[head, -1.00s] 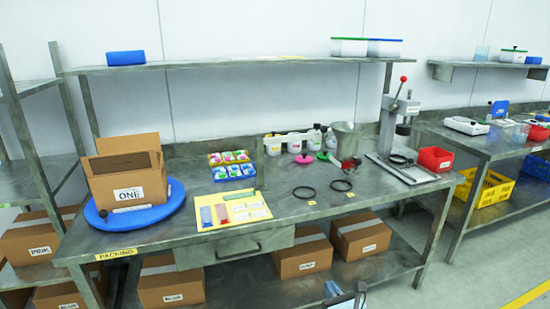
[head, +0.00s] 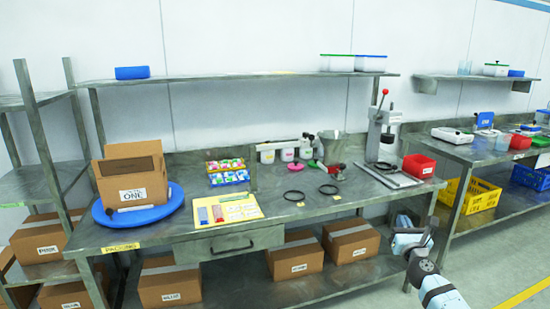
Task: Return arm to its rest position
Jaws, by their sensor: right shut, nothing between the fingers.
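My right arm comes in at the lower right, in front of the bench. Its gripper (head: 432,222) is small, dark and partly hidden by the wrist. It is shut and empty, in the air near the right end of the packing bench (head: 290,218). I see nothing held in it. My left gripper is out of view.
On the bench are a box marked ONE (head: 132,178) on a blue turntable (head: 168,208), a yellow sheet (head: 240,208), black rings, a lever press (head: 383,135) and a red bin (head: 419,166). Floor at right is clear.

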